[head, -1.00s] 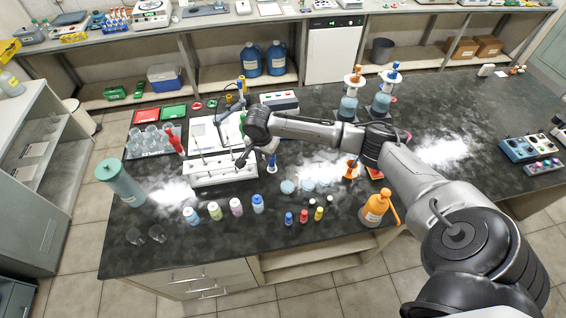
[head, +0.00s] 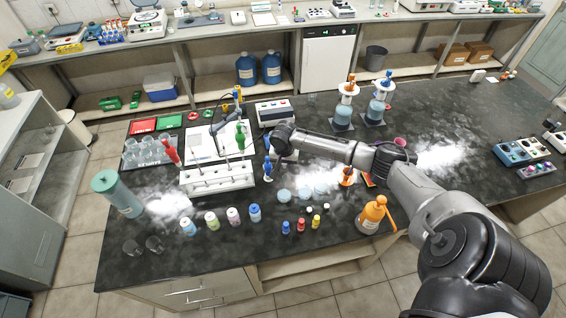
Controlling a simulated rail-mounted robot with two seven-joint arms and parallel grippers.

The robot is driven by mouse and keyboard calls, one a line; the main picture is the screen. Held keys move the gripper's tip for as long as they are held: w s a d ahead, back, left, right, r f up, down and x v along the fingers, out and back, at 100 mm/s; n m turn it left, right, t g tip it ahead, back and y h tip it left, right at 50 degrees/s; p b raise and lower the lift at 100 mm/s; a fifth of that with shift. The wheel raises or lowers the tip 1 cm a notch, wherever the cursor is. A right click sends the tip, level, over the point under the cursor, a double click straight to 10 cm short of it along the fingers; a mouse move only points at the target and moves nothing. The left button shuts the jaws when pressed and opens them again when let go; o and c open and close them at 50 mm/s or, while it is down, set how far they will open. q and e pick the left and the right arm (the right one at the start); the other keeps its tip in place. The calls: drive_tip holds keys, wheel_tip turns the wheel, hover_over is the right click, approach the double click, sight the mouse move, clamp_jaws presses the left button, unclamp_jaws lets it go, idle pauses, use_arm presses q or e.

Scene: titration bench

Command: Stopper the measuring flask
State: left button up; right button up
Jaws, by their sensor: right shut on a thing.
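A small clear flask with blue at its base, which looks like the measuring flask (head: 267,171), stands upright on the black bench just right of the white rack. My right gripper (head: 275,153) is close above and behind it, to its upper right in the head view. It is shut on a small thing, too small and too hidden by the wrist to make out. I cannot tell whether that thing touches the flask's neck. My left gripper is not in view.
The white rack (head: 217,181) with upright rods stands left of the flask. Shallow dishes (head: 285,195) lie near. A teal cylinder (head: 118,195) stands at the left.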

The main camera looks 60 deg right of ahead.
drive_tip(key=shift+f+b, duration=0.7)
drive_tip(key=shift+b, duration=0.1)
wheel_tip(320, 180, down, 5)
drive_tip(key=b, duration=0.3)
drive_tip(key=shift+r+b, duration=0.15)
drive_tip(key=shift+b, duration=0.25)
drive_tip(key=shift+p, duration=0.55)
idle(0.7)
drive_tip(key=shift+p, duration=0.6)
